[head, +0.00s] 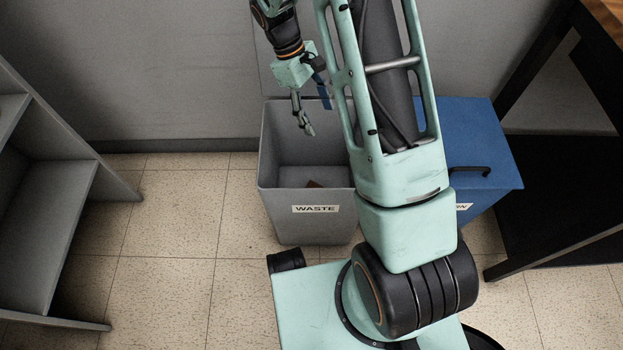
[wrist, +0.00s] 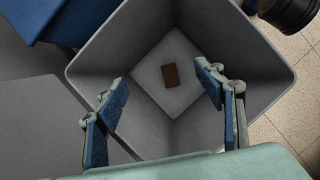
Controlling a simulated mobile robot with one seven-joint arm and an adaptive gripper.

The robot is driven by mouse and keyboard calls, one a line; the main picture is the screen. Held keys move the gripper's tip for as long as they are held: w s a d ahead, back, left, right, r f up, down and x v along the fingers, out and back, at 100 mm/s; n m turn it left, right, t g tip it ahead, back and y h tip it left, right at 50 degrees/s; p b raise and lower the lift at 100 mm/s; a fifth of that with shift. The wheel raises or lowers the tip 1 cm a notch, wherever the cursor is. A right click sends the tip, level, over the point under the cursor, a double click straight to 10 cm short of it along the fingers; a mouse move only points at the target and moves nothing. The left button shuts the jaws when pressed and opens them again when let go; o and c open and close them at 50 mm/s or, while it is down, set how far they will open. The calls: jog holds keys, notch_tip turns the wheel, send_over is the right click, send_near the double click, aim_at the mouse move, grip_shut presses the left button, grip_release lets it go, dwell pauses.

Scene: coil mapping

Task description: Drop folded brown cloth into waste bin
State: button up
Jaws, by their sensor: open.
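The folded brown cloth (wrist: 171,75) lies flat on the floor of the grey waste bin (wrist: 222,38), as the wrist view shows. In the head view only a small brown part of the cloth (head: 314,184) shows inside the bin, which is labelled WASTE (head: 277,215). My gripper (head: 308,118) points down over the bin opening. In the wrist view my gripper (wrist: 160,92) has its two blue-padded fingers wide apart with nothing between them. The cloth is well below the fingertips and apart from them.
A closed blue bin (head: 480,150) stands to the right of the waste bin, partly behind my arm. A grey shelf (head: 55,210) stands at the left. A dark table frame (head: 545,170) stands at the right. Tiled floor (head: 175,215) is clear between shelf and bin.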

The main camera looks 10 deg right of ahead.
jog(key=v, duration=1.2)
